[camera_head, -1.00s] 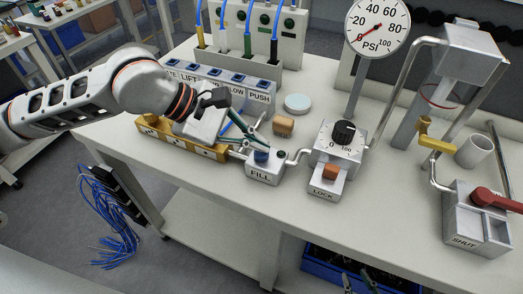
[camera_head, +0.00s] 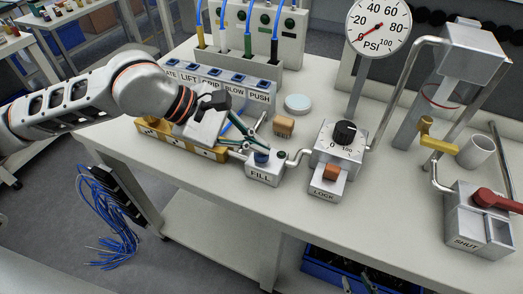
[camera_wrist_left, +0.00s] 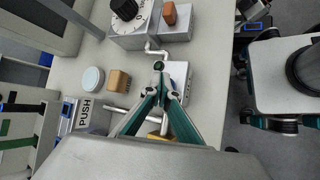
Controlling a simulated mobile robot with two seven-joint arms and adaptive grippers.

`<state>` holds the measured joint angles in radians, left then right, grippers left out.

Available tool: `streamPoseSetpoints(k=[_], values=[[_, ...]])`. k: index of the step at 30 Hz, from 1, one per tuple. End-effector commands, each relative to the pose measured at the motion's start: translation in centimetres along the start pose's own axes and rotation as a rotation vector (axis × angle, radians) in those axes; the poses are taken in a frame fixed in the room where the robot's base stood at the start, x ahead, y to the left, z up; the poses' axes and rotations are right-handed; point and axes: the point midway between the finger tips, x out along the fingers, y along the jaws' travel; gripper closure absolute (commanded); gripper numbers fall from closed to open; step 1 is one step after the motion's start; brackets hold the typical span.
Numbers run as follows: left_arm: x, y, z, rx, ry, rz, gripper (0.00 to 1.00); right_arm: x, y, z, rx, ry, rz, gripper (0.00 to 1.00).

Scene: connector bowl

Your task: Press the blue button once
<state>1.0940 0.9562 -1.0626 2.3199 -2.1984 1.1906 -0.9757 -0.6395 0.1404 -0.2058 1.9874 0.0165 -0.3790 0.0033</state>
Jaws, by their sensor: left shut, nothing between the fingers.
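The blue button (camera_head: 261,157) sits on top of the grey box labelled FILL (camera_head: 262,175), near the front edge of the bench. My left gripper (camera_head: 258,145) is shut and empty. Its fingertips point down at the button from above and behind; whether they touch it, I cannot tell. My right gripper (camera_head: 357,284) shows only as dark green fingertips, set apart, at the bottom edge of the head view.
A grey unit with a black dial (camera_head: 345,132) and an orange block labelled LOCK (camera_head: 331,172) stands just right, joined by a pipe. A yellow tray (camera_head: 183,141) lies left. A wooden block (camera_head: 284,126) and a pale disc (camera_head: 298,103) lie behind. The gauge (camera_head: 379,27) needle points lower left.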

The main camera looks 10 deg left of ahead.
Motion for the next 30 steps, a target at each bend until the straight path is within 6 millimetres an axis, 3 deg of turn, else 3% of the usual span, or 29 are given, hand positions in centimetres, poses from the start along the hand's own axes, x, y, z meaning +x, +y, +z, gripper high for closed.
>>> streamPoseSetpoints(k=[20,30], values=[[0.3,-0.2,-0.2,-0.001,0.001,-0.001,1.00,0.1,-0.1,0.4,0.001,-0.004,-0.002,0.71],[-0.7,0.5,0.5,0.001,0.001,0.000,1.00,-0.2,0.1,-0.6,-0.001,0.006,0.001,0.71]])
